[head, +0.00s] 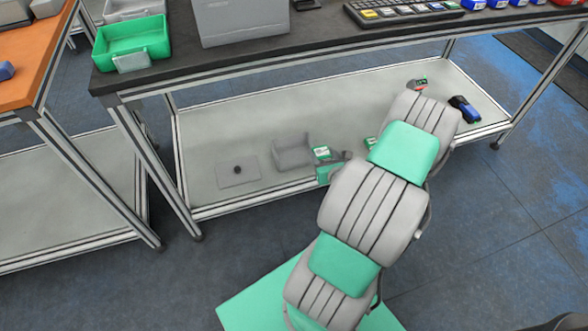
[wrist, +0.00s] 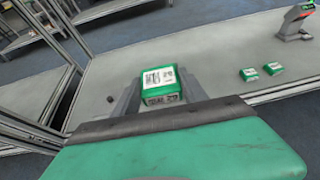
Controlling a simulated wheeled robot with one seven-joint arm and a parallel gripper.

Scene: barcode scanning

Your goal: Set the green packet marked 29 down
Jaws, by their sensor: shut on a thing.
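The green packet marked 29 (wrist: 161,80) has a white label with black print on its top face. In the wrist view it sits between the two grey fingers of my gripper (wrist: 160,92), which is shut on it. In the head view the packet (head: 321,152) shows at the end of my arm, over the front part of the lower shelf (head: 225,120). I cannot tell whether its underside touches the shelf. My arm hides part of the shelf to the right.
Two other green packets (wrist: 248,74) (wrist: 273,69) lie right of the held one. A scanner (wrist: 294,22) stands farther right. In the head view, a blue-and-black device (head: 464,108) lies at the shelf's right.

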